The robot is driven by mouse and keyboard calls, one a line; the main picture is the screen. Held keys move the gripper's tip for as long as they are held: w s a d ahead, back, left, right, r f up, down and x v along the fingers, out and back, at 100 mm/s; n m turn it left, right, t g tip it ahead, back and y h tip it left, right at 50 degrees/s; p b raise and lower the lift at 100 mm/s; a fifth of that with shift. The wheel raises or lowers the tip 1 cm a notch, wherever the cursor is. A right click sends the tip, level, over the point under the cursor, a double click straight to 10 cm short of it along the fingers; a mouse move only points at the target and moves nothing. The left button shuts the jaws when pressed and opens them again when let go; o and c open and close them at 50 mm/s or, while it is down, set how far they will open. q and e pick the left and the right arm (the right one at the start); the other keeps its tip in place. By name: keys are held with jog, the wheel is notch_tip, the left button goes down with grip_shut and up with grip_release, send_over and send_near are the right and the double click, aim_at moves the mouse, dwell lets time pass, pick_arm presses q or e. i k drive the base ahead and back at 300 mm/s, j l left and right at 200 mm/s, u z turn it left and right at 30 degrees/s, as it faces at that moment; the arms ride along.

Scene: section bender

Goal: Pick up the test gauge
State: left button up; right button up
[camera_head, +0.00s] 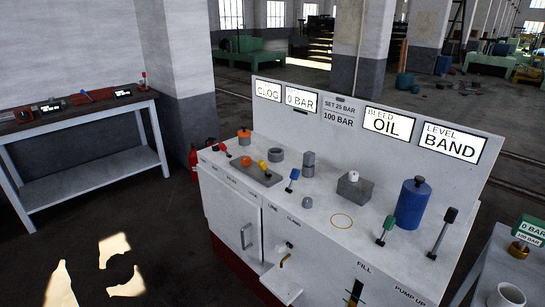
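What looks like the test gauge (529,234) is at the far right of the head view. Neither of my grippers is in view, and nothing is seen touching the gauge.
A white cup (507,296) stands near the gauge. A workbench (80,121) is at left, with open floor before it.

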aim_at(529, 228)
jog(key=z, duration=1.65)
jog(key=i+l, duration=0.1)
jog(key=l, duration=0.25)
jog(key=i+l, duration=0.15)
jog(key=l, duration=0.15)
jog(key=i+l, duration=0.1)
jog(key=l, duration=0.25)
jog(key=i+l, duration=0.1)
jog(key=l, duration=0.2)
